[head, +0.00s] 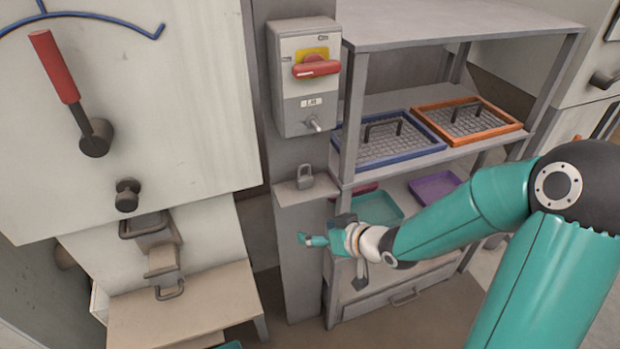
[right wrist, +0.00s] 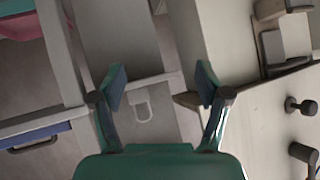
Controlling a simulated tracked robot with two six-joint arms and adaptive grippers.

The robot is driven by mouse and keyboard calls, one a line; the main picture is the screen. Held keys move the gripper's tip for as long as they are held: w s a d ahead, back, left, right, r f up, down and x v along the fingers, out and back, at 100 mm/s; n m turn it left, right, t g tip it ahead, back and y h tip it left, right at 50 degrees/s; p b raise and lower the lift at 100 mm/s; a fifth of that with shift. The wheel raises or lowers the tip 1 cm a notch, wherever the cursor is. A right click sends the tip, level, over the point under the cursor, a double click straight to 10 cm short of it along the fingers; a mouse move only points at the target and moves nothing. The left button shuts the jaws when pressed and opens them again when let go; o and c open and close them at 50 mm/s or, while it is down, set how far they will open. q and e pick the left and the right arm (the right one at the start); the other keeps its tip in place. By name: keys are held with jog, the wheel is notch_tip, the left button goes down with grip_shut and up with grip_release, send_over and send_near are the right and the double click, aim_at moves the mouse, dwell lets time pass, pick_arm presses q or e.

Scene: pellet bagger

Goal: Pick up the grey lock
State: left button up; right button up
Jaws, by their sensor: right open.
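The grey lock (head: 305,177) is a small padlock with its shackle up. It stands on the ledge of a grey post, below the switch box, in the head view. My right gripper (head: 312,240) is in front of the post, lower in the picture than the lock and apart from it. In the right wrist view, the open fingers of this gripper (right wrist: 160,85) are empty, and the pale lock (right wrist: 142,105) shows beyond them in the gap, nearer the left finger. My left gripper is not in view.
A switch box (head: 305,80) with a red handle hangs on the post above the lock. A shelf unit (head: 450,25) with a blue tray (head: 375,160) and an orange tray (head: 510,130) stands right of it. A machine panel (head: 190,110) with a red lever is at left.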

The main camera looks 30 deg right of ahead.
jog(key=s+d+r+n+t+h, duration=0.15)
jog(key=d+r, duration=0.35)
jog(key=r, duration=0.6)
jog(key=b, duration=0.2)
send_near(306, 178)
jog(key=x, duration=0.4)
jog(key=shift+t, duration=0.45)
jog(key=shift+p+x, duration=0.85)
jog(key=shift+x, duration=2.05)
jog(key=shift+a, duration=0.1)
jog(key=c, duration=1.2)
